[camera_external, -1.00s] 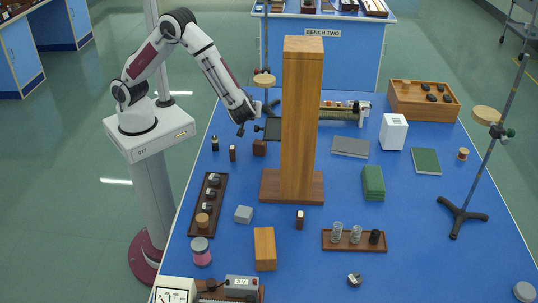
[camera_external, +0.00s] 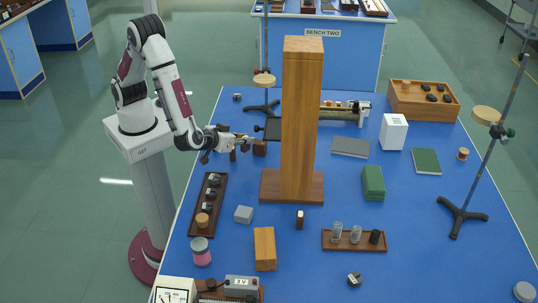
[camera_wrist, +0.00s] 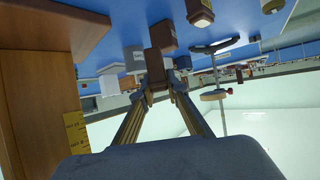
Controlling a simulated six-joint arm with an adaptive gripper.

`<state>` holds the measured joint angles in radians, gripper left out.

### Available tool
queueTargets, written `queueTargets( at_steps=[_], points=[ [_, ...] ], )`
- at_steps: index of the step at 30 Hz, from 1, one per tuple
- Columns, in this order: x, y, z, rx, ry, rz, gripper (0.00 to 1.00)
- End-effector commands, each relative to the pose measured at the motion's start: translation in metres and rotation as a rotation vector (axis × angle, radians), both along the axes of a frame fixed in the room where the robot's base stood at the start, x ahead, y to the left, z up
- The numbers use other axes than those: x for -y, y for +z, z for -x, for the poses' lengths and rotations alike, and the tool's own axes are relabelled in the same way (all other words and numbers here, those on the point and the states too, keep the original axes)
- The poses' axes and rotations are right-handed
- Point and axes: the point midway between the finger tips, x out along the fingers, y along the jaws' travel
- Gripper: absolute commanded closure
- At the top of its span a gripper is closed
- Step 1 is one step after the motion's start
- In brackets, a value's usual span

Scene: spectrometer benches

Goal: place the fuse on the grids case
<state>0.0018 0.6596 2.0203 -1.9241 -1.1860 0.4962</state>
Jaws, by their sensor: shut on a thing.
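My gripper (camera_external: 249,140) reaches out low over the left back part of the bench, pointing right. In the wrist view its fingers (camera_wrist: 157,94) are closed on a small dark brown block (camera_wrist: 155,72), which I take to be the fuse. Directly beyond it is a brown box (camera_wrist: 163,35); the two overlap, and I cannot tell whether they touch. A brown cube (camera_external: 260,149) sits at the fingertips in the external view. No label can be read, so I cannot tell for sure which thing is the grids case.
A tall wooden post (camera_external: 300,125) stands close right of the gripper; its side (camera_wrist: 35,70) fills the wrist view's left. A small upright block (camera_external: 232,155) is under the gripper. A ring stand (camera_external: 264,82) is behind. A tray (camera_external: 207,205) lies in front.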

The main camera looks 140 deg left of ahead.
Motion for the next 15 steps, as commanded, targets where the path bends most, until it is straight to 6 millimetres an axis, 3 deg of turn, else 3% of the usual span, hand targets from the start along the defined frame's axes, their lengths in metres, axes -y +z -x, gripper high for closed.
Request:
queueTargets(
  at_steps=[15],
  points=[
    [0.112, -0.016, -0.045, -0.002, -0.389, -0.001, 1.00]
  ],
)
